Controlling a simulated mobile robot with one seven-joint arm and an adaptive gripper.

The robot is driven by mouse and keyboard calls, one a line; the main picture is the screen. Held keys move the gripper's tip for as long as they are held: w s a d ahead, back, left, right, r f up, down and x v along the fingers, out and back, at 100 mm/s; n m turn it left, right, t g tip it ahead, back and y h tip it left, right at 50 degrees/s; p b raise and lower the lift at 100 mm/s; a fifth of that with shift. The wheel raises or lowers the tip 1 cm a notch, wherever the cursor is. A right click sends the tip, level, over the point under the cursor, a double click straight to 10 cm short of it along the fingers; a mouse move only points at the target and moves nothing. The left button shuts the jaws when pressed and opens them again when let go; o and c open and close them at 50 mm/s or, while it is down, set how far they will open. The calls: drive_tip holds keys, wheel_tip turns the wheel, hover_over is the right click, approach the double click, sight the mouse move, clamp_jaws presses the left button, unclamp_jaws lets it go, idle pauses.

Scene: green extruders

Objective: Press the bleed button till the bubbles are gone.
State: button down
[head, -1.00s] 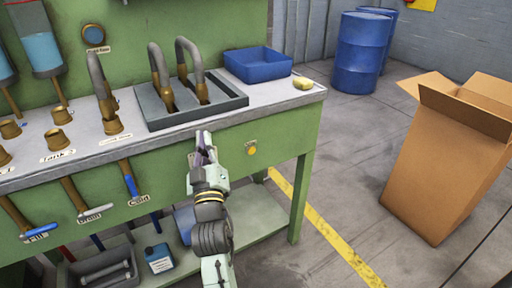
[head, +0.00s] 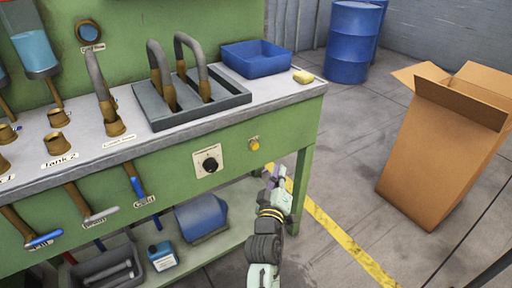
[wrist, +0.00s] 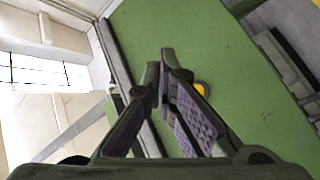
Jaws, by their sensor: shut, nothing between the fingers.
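My gripper (head: 274,172) is shut and empty, slightly below and right of the button in the head view. In the wrist view my fingertips (wrist: 165,72) meet in front of the green panel. Contact with the button cannot be made out. A round sight glass (head: 89,33) is on the back panel; bubbles in it are too small to tell.
A black knob (head: 208,162) on a pale plate is left of the button. Several lever handles hang further left, including a blue one (head: 138,187). A cardboard box (head: 440,150) stands right; floor between is free.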

sight(255, 147)
drive_tip(key=shift+a, duration=0.1)
drive_tip(key=w+a+b, duration=0.3)
drive_tip(key=w+a, duration=0.2)
drive_tip(key=w, duration=0.2)
drive_tip(key=shift+w+a, duration=0.1)
drive_tip(key=shift+w, duration=0.05)
idle(1.5)
drive_tip(key=shift+w+a+b, duration=0.2)
drive_tip(key=shift+w+b, duration=0.05)
drive_tip(key=shift+b, duration=0.1)
drive_tip(key=shift+w+a, duration=0.25)
drive_tip(key=shift+w, duration=0.05)
idle(0.6)
drive_tip(key=shift+s+d, duration=0.5)
drive_tip(key=shift+s, duration=0.15)
